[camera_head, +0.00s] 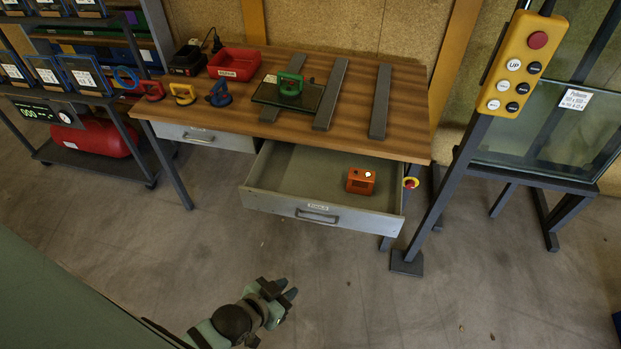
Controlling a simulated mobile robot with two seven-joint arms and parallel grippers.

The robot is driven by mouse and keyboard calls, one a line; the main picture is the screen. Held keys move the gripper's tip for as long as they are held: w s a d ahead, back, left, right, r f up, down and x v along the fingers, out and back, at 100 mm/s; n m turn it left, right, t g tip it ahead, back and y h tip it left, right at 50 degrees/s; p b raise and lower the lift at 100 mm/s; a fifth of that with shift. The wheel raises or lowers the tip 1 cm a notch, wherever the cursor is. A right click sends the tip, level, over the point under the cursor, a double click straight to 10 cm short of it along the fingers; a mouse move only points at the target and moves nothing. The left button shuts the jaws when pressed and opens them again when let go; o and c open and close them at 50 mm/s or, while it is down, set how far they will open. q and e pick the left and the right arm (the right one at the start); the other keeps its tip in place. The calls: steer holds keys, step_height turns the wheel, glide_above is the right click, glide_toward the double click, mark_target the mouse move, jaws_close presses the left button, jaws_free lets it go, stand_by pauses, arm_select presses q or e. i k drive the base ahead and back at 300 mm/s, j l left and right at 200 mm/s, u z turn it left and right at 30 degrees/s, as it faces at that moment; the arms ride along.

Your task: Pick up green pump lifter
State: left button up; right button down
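The green pump lifter (291,83) stands upright on a small dark glass pane (263,93) on the wooden workbench (350,130). Its handle is on top. My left gripper (287,289) is low in front of the bench, well below and apart from the lifter. Its two fingertips show a little apart, with nothing seen between them. My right gripper is not in view.
Grey bars (380,101) lie right. The open drawer (270,203) juts out, holding an orange box (361,181). A yellow button panel (523,64) stands right.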

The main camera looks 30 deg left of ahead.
mark_target(296, 91)
steer(key=i+j, duration=0.15)
steer(key=j, duration=0.45)
steer(key=i+j+u, duration=0.1)
steer(key=j, duration=0.45)
steer(key=i+j, duration=0.2)
steer(key=j, duration=0.4)
steer(key=i+j, duration=0.15)
steer(key=j, duration=0.4)
steer(key=i+j+u, duration=0.1)
steer(key=j, duration=0.45)
steer(key=i+j, duration=0.25)
steer(key=j, duration=0.3)
steer(key=i+j, duration=0.2)
steer(key=j, duration=0.35)
steer(key=i+j+u, duration=0.1)
steer(key=j, duration=0.45)
steer(key=i, duration=0.1)
